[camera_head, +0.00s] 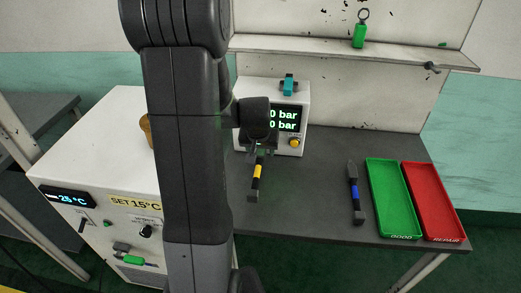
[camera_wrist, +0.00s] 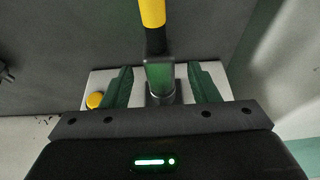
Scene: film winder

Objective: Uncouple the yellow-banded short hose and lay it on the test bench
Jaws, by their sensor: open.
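The yellow-banded short hose (camera_head: 257,172) is black with a yellow band. In the head view it runs from the front of the white pressure box (camera_head: 300,112) down toward the bench. In the wrist view its yellow band (camera_wrist: 152,12) is at the top, and its grey end fitting meets a round port on the box. My gripper (camera_wrist: 160,88) is open, with one green finger on each side of that fitting and gaps between. In the head view my arm hides part of the box and most of the gripper. The test bench (camera_head: 310,185) is dark grey.
A blue-banded hose (camera_head: 354,190) lies on the bench beside the green GOOD tray (camera_head: 391,197) and red REPAIR tray (camera_head: 431,199). A white chiller cabinet (camera_head: 95,145) stands at left. A shelf (camera_head: 350,48) is above. Bench space between the hoses is clear.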

